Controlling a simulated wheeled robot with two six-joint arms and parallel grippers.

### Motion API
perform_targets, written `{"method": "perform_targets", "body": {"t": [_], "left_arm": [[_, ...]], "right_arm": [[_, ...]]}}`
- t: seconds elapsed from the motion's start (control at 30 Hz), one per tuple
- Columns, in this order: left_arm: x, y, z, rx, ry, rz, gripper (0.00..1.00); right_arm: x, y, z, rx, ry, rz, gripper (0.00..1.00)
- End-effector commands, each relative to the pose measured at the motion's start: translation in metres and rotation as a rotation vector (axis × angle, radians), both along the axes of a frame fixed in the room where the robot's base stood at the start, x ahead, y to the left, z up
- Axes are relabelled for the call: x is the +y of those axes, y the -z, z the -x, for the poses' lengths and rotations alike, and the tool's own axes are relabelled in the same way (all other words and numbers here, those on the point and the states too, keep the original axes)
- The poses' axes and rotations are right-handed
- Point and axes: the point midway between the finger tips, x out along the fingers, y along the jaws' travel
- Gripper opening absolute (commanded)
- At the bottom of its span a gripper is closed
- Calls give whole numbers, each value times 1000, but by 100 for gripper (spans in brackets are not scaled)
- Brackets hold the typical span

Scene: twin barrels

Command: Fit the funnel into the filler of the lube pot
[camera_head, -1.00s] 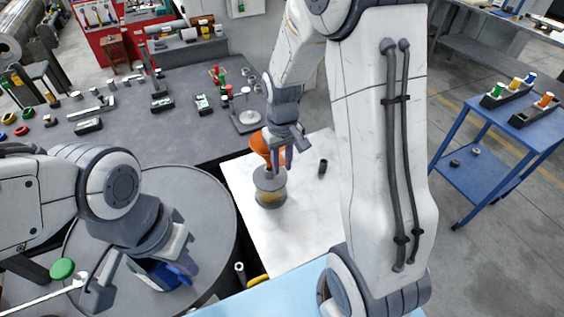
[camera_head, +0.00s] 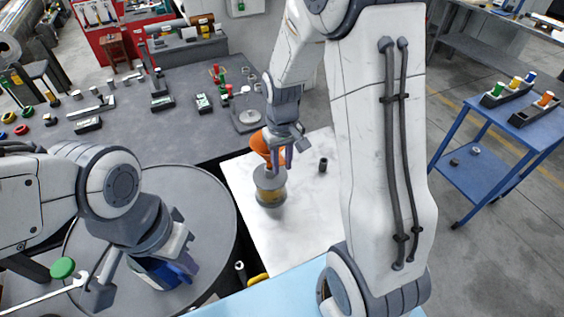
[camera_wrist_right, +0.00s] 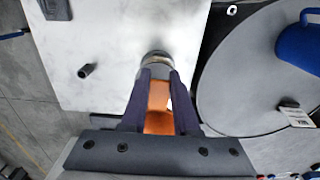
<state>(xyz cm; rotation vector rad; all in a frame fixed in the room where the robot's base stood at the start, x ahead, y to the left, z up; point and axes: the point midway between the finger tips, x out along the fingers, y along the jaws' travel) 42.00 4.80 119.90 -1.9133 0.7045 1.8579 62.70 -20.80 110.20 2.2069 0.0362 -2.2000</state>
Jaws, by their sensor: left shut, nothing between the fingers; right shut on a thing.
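An orange funnel (camera_head: 260,146) is held by my right gripper (camera_head: 284,156), which is shut on it. The lube pot (camera_head: 270,188), a grey can with a yellow band, stands upright on the white slab. The funnel is right over the pot's top. Its lower end and the filler are hidden by my fingers, so I cannot tell whether the spout is inside. In the right wrist view, the funnel (camera_wrist_right: 158,97) shows between my fingers (camera_wrist_right: 157,82), with the pot (camera_wrist_right: 156,58) just beyond. My left gripper (camera_head: 188,268) is shut and empty over the round table, beside a blue object (camera_head: 160,274).
A small dark cylinder (camera_head: 323,165) stands on the white slab (camera_head: 300,225), right of the pot. The round grey table (camera_head: 205,215) is at the left. A grey bench (camera_head: 140,135) with tools lies behind. A blue cart (camera_head: 485,165) is at the right.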

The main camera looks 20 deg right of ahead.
Motion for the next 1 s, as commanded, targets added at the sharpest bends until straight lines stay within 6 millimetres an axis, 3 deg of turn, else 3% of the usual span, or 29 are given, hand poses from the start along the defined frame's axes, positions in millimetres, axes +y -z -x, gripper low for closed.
{"method": "perform_targets", "body": {"t": [1.0], "left_arm": [[0, 19, 0, 0, 0, 0, 0]], "right_arm": [[0, 27, 0, 0, 0, 0, 0]]}}
